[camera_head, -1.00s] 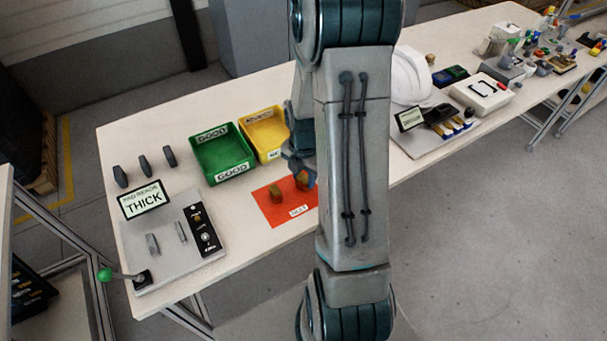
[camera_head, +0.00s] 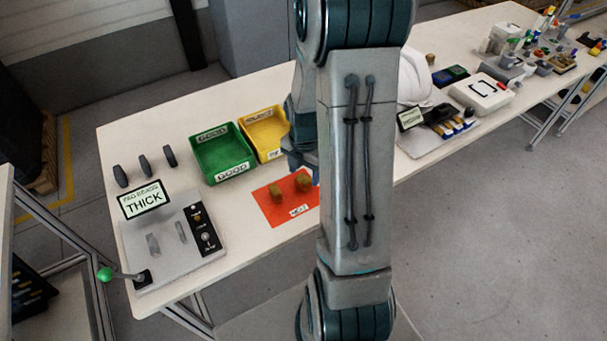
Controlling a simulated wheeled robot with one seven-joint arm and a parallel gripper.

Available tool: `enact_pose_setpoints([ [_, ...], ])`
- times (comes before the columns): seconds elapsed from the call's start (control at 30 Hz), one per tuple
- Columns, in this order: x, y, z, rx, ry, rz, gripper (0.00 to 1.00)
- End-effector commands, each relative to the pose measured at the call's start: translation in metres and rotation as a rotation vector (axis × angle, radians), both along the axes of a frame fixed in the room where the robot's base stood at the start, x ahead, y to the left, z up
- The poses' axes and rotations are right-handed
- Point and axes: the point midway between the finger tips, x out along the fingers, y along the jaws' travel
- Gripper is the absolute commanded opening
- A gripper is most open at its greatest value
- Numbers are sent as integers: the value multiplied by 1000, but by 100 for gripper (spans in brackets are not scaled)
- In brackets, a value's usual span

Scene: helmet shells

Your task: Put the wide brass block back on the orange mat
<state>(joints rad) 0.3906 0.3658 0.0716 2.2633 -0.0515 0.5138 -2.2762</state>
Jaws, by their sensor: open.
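Two brass blocks stand on the orange mat (camera_head: 269,211), one at the left (camera_head: 275,193) and one at the right (camera_head: 304,183). I cannot tell for sure which is the wide one. My gripper (camera_head: 300,165) is open and empty, just above and behind the right block, apart from it. My arm hides part of the gripper and the mat's right side.
A green bin (camera_head: 221,154) and a yellow bin (camera_head: 266,134) stand behind the mat. A gauge plate (camera_head: 170,262) with a "THICK" sign (camera_head: 145,200) is at the left. Several dark pieces (camera_head: 145,165) stand at the back left. A white helmet shell (camera_head: 412,75) is at the right.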

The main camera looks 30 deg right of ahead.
Motion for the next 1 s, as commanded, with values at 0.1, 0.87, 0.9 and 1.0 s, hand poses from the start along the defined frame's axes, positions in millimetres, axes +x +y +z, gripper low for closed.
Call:
enact_pose_setpoints([
  [0.1,1,-1,25,-2,-7,0,58],
  [0.87,-14,23,126,-17,-40,-284,58],
  [0.9,-18,30,132,-17,-53,-361,58],
  [1.0,-29,44,145,-13,-81,-562,58],
])
